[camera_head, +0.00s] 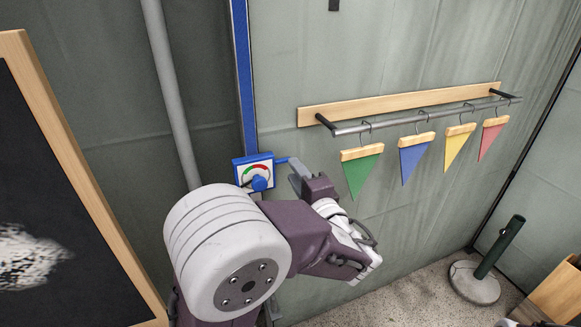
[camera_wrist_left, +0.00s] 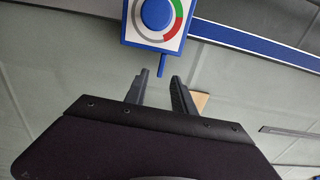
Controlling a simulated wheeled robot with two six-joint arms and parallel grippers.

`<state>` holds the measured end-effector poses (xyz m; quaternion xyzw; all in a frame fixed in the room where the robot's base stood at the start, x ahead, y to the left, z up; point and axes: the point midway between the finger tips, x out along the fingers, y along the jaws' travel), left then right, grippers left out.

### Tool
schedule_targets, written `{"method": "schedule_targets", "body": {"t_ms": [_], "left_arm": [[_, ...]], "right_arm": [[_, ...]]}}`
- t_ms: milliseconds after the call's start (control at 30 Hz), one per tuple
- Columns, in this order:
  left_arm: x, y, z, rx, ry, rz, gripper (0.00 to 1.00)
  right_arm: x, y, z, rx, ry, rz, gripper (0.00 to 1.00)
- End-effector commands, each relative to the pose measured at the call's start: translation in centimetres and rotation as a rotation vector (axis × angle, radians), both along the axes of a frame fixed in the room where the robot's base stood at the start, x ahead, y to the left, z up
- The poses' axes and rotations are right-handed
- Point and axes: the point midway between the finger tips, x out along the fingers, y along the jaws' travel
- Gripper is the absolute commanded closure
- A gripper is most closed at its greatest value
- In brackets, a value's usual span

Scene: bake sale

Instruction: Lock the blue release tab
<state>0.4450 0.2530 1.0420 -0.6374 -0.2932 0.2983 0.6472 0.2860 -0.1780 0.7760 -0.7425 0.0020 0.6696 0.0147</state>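A blue box (camera_head: 240,166) with a red and green dial face and a round blue knob (camera_head: 260,183) is mounted on a blue upright post. The blue tab (camera_head: 281,161) sticks out from the box's right side. My left gripper (camera_head: 297,176) is at the tab's free end, with its fingers pointing at the box. In the left wrist view the fingers (camera_wrist_left: 160,80) are apart, and the tab (camera_wrist_left: 162,67) shows between their tips without visible contact on either side. The box (camera_wrist_left: 157,38) is just beyond.
A wooden rail (camera_head: 400,105) with a metal bar and green, blue, yellow and red pennants hangs right of my gripper. The green pennant (camera_head: 362,172) is closest. A framed blackboard (camera_head: 40,150) stands at left. A dark post on a round base (camera_head: 474,283) stands at lower right.

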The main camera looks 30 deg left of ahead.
Motion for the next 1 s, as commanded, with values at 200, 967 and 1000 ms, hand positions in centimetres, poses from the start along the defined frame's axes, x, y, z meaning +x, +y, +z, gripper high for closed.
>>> {"method": "schedule_targets", "body": {"t_ms": [200, 967, 1000], "left_arm": [[-2.6, -3.2, 0.0, 0.000, 0.000, -0.004, 0.69], [-6.1, 0.2, -6.5, -0.136, 0.245, 0.150, 0.69], [-7.8, 1.3, -9.4, -0.215, 0.346, 0.210, 0.69]], "right_arm": [[0.0, 0.0, -0.1, 0.000, 0.000, 0.000, 0.64], [0.0, 0.0, -0.2, 0.000, 0.000, 0.000, 0.64], [0.0, 0.0, -0.2, 0.000, 0.000, 0.000, 0.64]]}}
